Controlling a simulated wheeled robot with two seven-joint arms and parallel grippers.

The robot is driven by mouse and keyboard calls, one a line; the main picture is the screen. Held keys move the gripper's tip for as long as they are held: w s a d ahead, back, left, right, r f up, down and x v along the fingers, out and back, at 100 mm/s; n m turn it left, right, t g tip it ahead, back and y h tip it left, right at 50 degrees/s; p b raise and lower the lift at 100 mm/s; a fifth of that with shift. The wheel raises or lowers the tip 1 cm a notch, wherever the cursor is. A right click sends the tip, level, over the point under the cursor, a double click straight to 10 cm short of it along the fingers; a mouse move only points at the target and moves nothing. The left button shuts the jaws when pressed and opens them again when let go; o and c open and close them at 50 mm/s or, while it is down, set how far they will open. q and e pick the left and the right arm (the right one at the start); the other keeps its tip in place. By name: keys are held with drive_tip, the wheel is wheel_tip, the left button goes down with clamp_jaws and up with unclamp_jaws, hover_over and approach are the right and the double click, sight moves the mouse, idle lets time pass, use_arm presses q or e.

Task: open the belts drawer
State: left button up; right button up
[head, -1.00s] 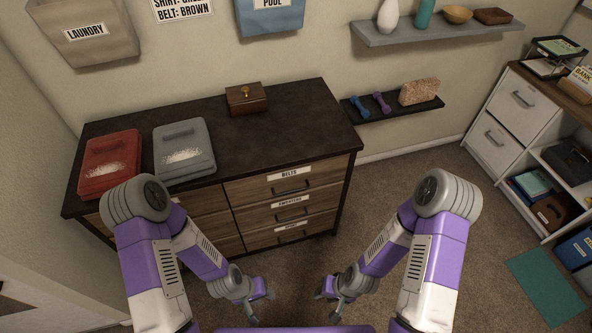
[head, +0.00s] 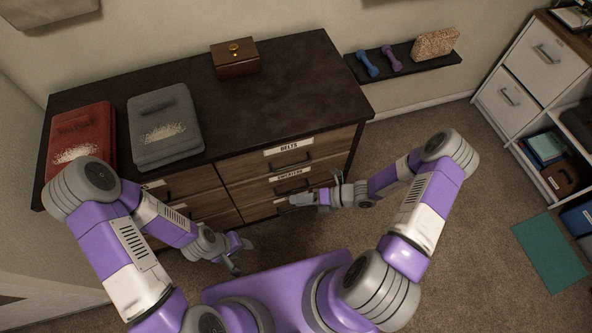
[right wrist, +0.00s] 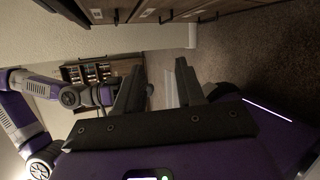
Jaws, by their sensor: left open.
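The belts drawer (head: 332,147) is the top right drawer of a dark wooden dresser and is shut. Its white BELTS label (head: 289,146) and dark bar handle (head: 291,165) show in the head view. My right gripper (head: 318,189) is open and empty, in front of the dresser's right column, lower in the picture than the belts handle and apart from it. Its two spread fingers (right wrist: 158,90) also show in the right wrist view, with nothing between them. My left gripper (head: 240,256) is open and empty over the carpet in front of the dresser.
A SWEATERS drawer (head: 289,174) lies under the belts drawer, partly behind my right gripper. On the dresser top (head: 270,105) are a red case (head: 85,125), a grey case (head: 165,125) and a wooden box (head: 235,58). A shelf (head: 408,66) and white cabinet (head: 530,75) stand right.

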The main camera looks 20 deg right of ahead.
drive_tip(key=w+d+r+m+t+h, duration=0.1)
drive_tip(key=w+d+m+t, duration=0.55)
drive_tip(key=m, duration=0.25)
drive_tip(key=r+b+x, duration=0.1)
drive_tip(key=b+x, duration=0.1)
drive_tip(key=x, duration=0.5)
drive_tip(key=shift+w+d+f+b, duration=0.25)
drive_tip(key=shift+w+f+b, duration=0.05)
drive_tip(key=shift+f, duration=0.1)
clamp_jaws()
